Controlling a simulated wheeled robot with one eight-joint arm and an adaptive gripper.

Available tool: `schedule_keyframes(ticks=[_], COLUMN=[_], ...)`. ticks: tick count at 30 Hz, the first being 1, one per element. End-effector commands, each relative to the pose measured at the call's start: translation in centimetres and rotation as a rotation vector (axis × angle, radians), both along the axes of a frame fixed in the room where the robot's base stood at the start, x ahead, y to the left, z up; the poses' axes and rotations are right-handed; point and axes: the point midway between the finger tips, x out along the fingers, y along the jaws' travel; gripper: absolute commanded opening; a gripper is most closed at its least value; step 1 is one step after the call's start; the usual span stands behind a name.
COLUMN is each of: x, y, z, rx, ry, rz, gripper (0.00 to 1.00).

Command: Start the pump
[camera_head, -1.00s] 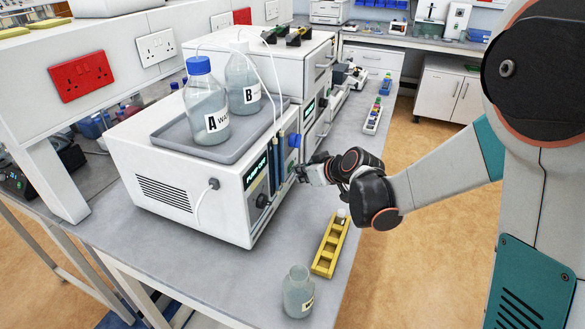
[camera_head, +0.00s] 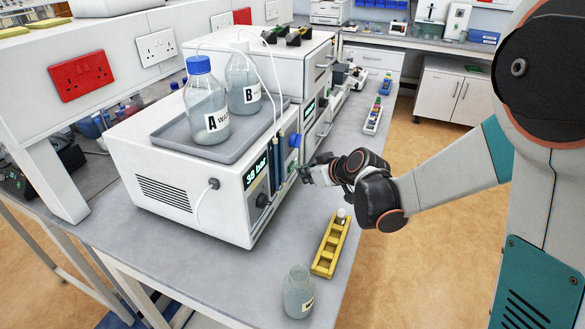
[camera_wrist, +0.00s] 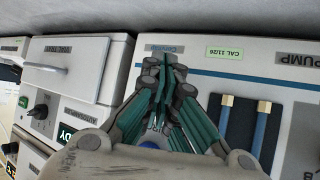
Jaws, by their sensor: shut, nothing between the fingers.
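The pump (camera_head: 180,185) is a white box on the bench, with its front panel facing right. Its display (camera_head: 256,168) is lit and shows a figure in bar. A black knob (camera_head: 262,200) and a blue knob (camera_head: 294,140) sit on the front. My gripper (camera_head: 303,174) is shut and empty, its tips close to the lower right of the pump front; I cannot tell whether they touch it. In the wrist view the closed fingers (camera_wrist: 163,65) lie over the pump's front panel (camera_wrist: 200,70), which bears the word PUMP, and hide part of it.
Bottle A (camera_head: 207,108) and bottle B (camera_head: 243,82) stand in a grey tray (camera_head: 170,133) on the pump, with thin tubes. A yellow rack (camera_head: 327,255) and a clear bottle (camera_head: 298,294) stand near the bench edge. More white instruments stand behind the pump.

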Motion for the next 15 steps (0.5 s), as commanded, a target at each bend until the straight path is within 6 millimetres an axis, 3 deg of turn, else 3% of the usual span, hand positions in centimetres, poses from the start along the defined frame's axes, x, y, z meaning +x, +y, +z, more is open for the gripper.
schedule_keyframes(ticks=[15], x=[-1.8], y=[-4.3], z=[0.0], rx=[0.001], ry=[0.001], rz=[-0.002], gripper=[0.0])
